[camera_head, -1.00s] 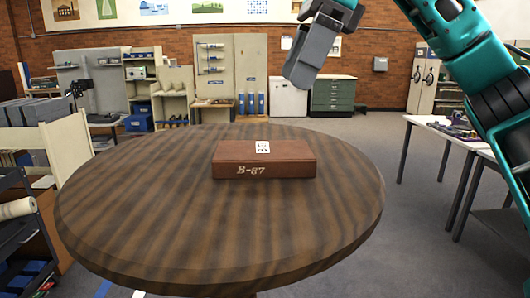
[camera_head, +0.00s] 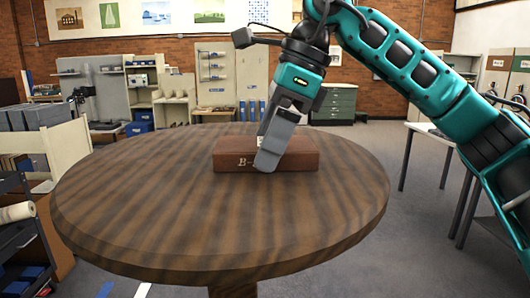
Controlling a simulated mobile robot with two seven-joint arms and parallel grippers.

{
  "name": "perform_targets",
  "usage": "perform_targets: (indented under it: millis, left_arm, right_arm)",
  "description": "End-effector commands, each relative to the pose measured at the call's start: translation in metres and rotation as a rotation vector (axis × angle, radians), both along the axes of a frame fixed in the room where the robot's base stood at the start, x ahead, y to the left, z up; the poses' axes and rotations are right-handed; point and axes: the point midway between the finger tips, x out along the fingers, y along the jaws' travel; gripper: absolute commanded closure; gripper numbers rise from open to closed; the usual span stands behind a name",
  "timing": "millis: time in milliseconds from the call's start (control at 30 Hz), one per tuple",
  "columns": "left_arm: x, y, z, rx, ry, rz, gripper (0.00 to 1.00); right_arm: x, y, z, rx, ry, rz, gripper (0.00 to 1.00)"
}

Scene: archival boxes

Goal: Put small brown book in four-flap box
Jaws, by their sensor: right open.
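The small brown book (camera_head: 228,154) lies flat on the round striped wooden table (camera_head: 150,215), near the table's far middle. It is a reddish-brown block with "B-37" on its front edge and a white label on top, both now partly covered. My right gripper (camera_head: 267,161) points down over the book and hides its middle. It is open, with no object seen between its fingers. I cannot tell whether its fingers touch the book. No four-flap box can be made out. My left gripper is out of view.
The table top around the book is bare. A cream rack and a cart (camera_head: 27,230) stand close to the table's left. A white table (camera_head: 430,130) stands at the right, behind my right arm. Shelves and a green cabinet (camera_head: 334,103) line the back wall.

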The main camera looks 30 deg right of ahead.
Motion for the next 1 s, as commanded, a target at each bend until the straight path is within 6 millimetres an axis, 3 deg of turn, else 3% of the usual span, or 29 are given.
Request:
perform_targets:
  millis: [167,667,1000]
  left_arm:
    - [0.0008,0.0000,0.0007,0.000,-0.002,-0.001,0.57]
    - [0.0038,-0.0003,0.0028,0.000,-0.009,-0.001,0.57]
    - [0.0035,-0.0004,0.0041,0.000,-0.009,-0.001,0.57]
  right_arm:
    - [0.0000,-0.0002,0.0001,0.000,0.000,0.000,0.02]
    - [-0.0002,-0.0003,0.0003,0.000,0.001,0.000,0.50]
    - [-0.0001,-0.0002,0.0091,0.000,0.000,0.000,0.50]
